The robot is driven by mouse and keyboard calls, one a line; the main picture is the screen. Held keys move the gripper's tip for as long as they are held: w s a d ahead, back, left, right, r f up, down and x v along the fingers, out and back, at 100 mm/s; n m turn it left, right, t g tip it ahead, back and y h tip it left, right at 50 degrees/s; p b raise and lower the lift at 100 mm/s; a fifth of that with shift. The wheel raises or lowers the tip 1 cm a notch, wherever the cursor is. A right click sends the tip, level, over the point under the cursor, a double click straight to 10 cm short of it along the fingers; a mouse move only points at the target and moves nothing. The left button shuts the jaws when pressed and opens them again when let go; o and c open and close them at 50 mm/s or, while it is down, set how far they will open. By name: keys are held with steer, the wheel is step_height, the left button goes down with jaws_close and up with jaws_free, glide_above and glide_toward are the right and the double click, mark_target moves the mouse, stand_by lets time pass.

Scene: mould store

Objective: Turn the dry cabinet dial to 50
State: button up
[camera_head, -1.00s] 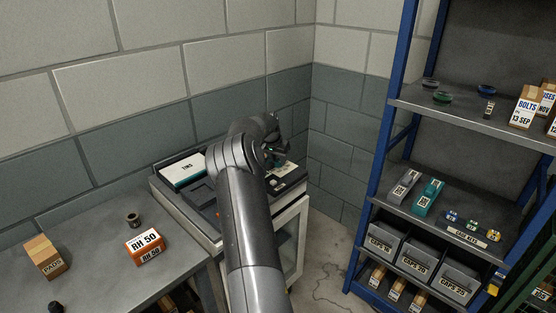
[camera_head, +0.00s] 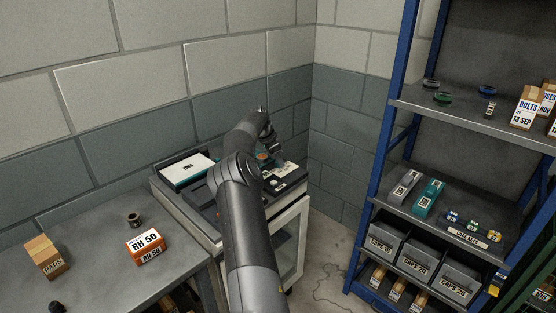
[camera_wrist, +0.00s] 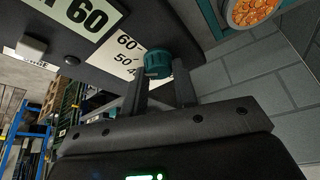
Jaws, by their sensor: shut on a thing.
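The teal dial (camera_wrist: 157,60) shows in the wrist view, on the cabinet's dark panel. My gripper (camera_wrist: 164,78) is shut on it, one finger on each side. A white scale (camera_wrist: 127,58) beside the dial reads 60, 50 and a partly hidden 4; I cannot make out a pointer on the dial. A larger label (camera_wrist: 82,16) at the upper left reads 60, its first letters cut off. In the head view the dry cabinet (camera_head: 303,214) stands in the corner, with a glass door. My arm hides its dial and most of my gripper there.
A blue shelf rack (camera_head: 383,130) stands at right. A round window of orange beads (camera_wrist: 252,10) is near the dial.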

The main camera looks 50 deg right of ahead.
stand_by(0.5)
steer(key=o, duration=1)
steer(key=shift+r, duration=0.1)
steer(key=shift+v, duration=5.35)
steer(key=shift+w, duration=0.1)
